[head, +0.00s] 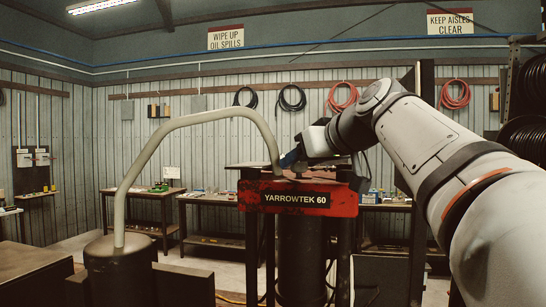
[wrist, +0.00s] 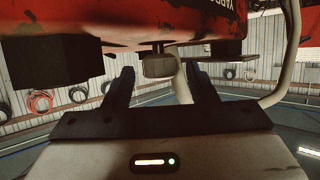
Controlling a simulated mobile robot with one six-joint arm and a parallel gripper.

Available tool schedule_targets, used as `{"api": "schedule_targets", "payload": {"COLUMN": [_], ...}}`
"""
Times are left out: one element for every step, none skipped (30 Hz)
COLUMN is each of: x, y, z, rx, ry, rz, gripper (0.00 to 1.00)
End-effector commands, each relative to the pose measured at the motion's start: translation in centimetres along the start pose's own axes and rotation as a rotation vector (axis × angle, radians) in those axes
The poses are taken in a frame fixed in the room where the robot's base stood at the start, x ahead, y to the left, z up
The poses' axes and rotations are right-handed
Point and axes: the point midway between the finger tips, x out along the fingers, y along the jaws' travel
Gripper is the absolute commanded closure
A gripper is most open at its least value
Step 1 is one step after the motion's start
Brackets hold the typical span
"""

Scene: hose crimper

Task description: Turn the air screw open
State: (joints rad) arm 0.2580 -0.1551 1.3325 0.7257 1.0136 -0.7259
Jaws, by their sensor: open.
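The red crimper head (head: 300,196), labelled YARROWTEK 60, stands in the middle of the head view. In the wrist view the red body (wrist: 110,25) fills the top. A small grey round knob (wrist: 158,66), which looks like the air screw, sits against it. My gripper (wrist: 158,72) is open, with one dark finger on each side of the knob and a gap showing on both sides. In the head view my gripper (head: 291,158) is just above the crimper head, close to the hose end. The knob is not clear there.
A thick beige hose (head: 185,122) arches from a dark cylinder (head: 118,268) to the crimper top, right beside my gripper. In the wrist view a dark block (wrist: 45,60) is left of the fingers. Workbenches (head: 210,200) stand along the back wall, with floor between.

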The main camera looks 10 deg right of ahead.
Motion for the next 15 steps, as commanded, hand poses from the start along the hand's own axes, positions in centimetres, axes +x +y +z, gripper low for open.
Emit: {"api": "schedule_targets", "payload": {"x": [0.10,0.12,0.13,0.12,0.11,0.11,0.10,0.10,0.09,0.08,0.08,0.07,0.07,0.07,0.06], "y": [0.00,0.01,0.02,0.03,0.03,0.04,0.04,0.04,0.05,0.05,0.05,0.05,0.06,0.06,0.06], "z": [0.00,0.01,0.02,0.02,0.03,0.03,0.03,0.03,0.03,0.02,0.02,0.02,0.02,0.02,0.02], "rx": [0.000,0.000,0.000,0.000,0.000,0.000,0.000,0.000,0.000,0.000,0.000,0.000,0.001,0.000,0.001], "ry": [0.000,0.000,0.000,0.000,0.000,0.000,0.000,0.000,0.000,0.000,0.000,0.001,0.001,0.001,0.001], "rz": [0.000,0.000,0.001,0.001,0.001,0.001,0.001,0.001,0.001,0.001,0.001,0.001,0.001,0.001,0.001], "gripper": [0.48,0.48,0.48,0.48,0.48,0.48,0.48,0.50,0.53,0.56,0.58,0.62,0.64,0.66,0.70]}}
